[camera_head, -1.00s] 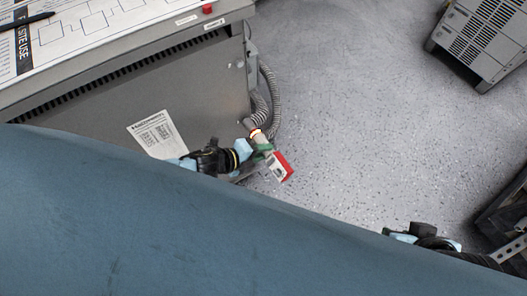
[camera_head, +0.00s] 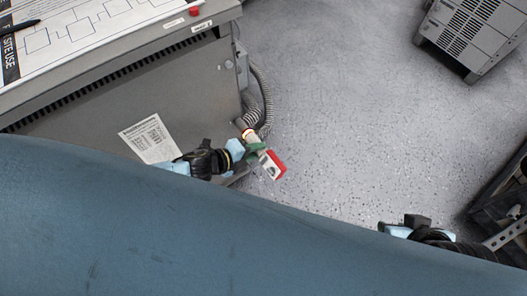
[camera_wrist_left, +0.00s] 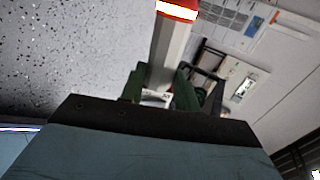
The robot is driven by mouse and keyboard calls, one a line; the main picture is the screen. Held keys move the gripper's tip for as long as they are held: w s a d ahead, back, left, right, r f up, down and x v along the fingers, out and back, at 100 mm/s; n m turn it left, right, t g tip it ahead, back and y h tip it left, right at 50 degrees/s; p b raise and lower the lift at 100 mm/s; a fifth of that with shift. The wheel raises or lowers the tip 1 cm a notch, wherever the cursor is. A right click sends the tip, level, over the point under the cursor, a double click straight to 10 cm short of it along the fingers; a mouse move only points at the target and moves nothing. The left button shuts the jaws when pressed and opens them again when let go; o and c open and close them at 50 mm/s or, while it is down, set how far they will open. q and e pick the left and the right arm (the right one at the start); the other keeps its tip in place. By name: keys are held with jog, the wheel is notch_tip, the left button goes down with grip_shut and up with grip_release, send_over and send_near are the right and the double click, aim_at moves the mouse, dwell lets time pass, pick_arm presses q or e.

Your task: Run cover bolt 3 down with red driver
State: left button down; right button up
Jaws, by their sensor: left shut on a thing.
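The red driver (camera_head: 273,165) shows a red-and-white end block and a pale shaft with a glowing ring near its tip. My left gripper (camera_head: 257,152) is shut on it, green fingers around the shaft, beside the lower right corner of the grey cabinet. In the left wrist view the driver's grey shaft (camera_wrist_left: 170,50) stands between the green fingers (camera_wrist_left: 160,92), with a red and bright band at the top edge. I cannot make out cover bolt 3.
The grey cabinet (camera_head: 90,110) fills the upper left, with a printed sheet and a red button (camera_head: 194,11) on top. Grey conduits (camera_head: 262,95) run down its right side. Another grey vented unit (camera_head: 470,35) stands upper right, a dark cart (camera_head: 500,210) lower right. Speckled floor between is clear.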

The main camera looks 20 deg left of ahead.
pick_arm(q)
jog(key=shift+w+a+r+p, duration=0.1)
jog(key=shift+w+a+p, duration=0.3)
jog(key=shift+p, duration=0.05)
dwell(2.0)
dwell(0.5)
jog(key=shift+s+d+p, duration=0.2)
jog(key=shift+s+d, duration=0.55)
jog(key=shift+d, duration=0.2)
jog(key=shift+s+d+p, duration=0.2)
jog(key=shift+s+d, duration=0.5)
jog(key=shift+d, duration=0.2)
